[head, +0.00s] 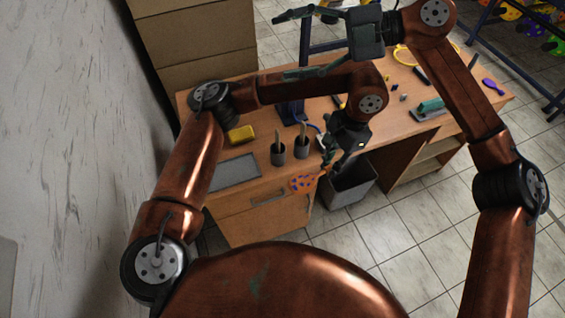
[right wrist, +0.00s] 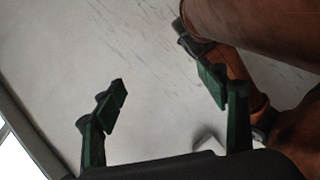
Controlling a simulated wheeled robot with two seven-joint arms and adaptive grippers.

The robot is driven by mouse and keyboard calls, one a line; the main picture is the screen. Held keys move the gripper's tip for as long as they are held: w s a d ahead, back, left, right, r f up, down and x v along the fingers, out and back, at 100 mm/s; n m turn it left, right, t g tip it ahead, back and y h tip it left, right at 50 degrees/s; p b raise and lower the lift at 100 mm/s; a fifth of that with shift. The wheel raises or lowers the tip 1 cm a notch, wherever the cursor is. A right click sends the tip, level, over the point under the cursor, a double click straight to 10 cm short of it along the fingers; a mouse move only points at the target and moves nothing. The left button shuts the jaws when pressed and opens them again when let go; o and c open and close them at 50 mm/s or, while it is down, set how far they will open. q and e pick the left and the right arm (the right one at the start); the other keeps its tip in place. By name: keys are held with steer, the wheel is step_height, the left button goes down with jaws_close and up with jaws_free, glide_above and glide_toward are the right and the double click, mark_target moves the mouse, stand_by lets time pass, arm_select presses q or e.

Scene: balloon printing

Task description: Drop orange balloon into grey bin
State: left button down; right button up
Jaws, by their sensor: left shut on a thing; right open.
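The orange balloon (head: 303,183), flat with blue spots, hangs from the fingertips of my left gripper (head: 325,164). That gripper is shut on it, in front of the desk's drawer side. The grey bin (head: 352,186) stands on the floor beside the desk's drawer unit, just right of the balloon. The balloon looks to the left of the bin's rim, and the gripper partly covers the bin's far edge. My right gripper (head: 284,46) is open and empty, high over the back of the desk. Its spread green fingers also show in the right wrist view (right wrist: 160,85).
The wooden desk (head: 230,202) holds two dark cups (head: 278,155), a yellow block (head: 241,134), a grey pad (head: 235,174) and a teal tool (head: 431,105). Cardboard boxes (head: 195,45) stand behind at left. The tiled floor (head: 420,235) right of the bin is clear.

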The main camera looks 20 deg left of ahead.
steer(key=s+a+f+m+t+h, duration=0.2)
steer(key=s+a+f+h, duration=0.1)
steer(key=s+f+h, duration=0.85)
arm_select(q)
steer(key=shift+a, duration=0.1)
arm_select(e)
steer(key=m+t+h, duration=0.4)
steer(key=t+h, duration=0.2)
glide_toward(300, 182)
steer(key=shift+y, duration=0.35)
steer(key=x, duration=0.8)
steer(key=shift+d+f, duration=0.25)
steer(key=shift+d, duration=0.15)
steer(key=shift+c, duration=0.6)
